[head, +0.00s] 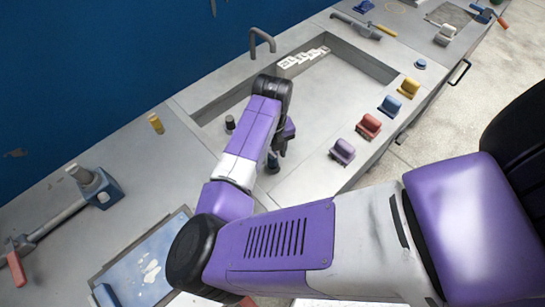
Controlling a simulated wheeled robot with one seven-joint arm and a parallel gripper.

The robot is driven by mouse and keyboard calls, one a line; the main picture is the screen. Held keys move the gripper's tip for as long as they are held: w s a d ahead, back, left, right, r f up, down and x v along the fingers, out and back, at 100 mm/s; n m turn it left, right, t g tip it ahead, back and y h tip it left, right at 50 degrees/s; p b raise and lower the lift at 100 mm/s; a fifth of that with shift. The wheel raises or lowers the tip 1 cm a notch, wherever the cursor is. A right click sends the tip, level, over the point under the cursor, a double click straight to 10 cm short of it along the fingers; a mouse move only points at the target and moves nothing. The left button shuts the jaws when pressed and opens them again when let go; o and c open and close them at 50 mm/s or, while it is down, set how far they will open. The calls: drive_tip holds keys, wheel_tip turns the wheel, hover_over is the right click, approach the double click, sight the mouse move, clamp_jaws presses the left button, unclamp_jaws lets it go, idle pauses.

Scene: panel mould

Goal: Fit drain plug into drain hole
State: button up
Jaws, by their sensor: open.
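My gripper (276,162) is small and partly hidden by my purple arm. It is open, with its dark fingers pointing down over the near end of the recessed grey basin (345,75). No drain hole shows; my arm covers part of the basin. I cannot tell for sure which item is the drain plug. A small blue round piece (420,64) sits on the right rim, and a short dark cylinder (230,122) stands at the basin's left side. Both are apart from my gripper. I see nothing clearly held between the fingers.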

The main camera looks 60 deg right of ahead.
wheel_tip(320, 180, up, 9)
drive_tip(key=shift+r+b, duration=0.1)
drive_tip(key=shift+b, duration=0.2)
drive_tip(key=s+d+r+n+h, duration=0.2)
drive_tip(key=d+r+n+h, duration=0.15)
drive_tip(key=d, duration=0.55)
drive_tip(key=s+d+r+n+h, duration=0.1)
drive_tip(key=d+r+n+h, duration=0.2)
drive_tip(key=d, duration=0.6)
drive_tip(key=w+d+r+n+t+h, duration=0.2)
drive_tip(key=d+r+n+t+h, duration=0.15)
drive_tip(key=r+n, duration=0.25)
drive_tip(key=w+d+r+n+t+h, duration=0.1)
drive_tip(key=d+r+n+t+h, duration=0.1)
drive_tip(key=r+n+h, duration=0.3)
drive_tip(key=n+t+y, duration=0.9)
drive_tip(key=n+t, duration=0.1)
drive_tip(key=n, duration=1.1)
hover_over(273, 154)
drive_tip(key=d, duration=0.3)
wheel_tip(273, 154, down, 7)
drive_tip(key=s+a+f+n+y, duration=0.2)
drive_tip(key=s+a+n+y, duration=0.3)
drive_tip(key=s+a, duration=1.3)
drive_tip(key=a+y, duration=0.1)
drive_tip(key=a, duration=0.3)
drive_tip(key=shift+s+f+g, duration=0.15)
drive_tip(key=shift+s+g, duration=0.15)
drive_tip(key=shift+g, duration=0.05)
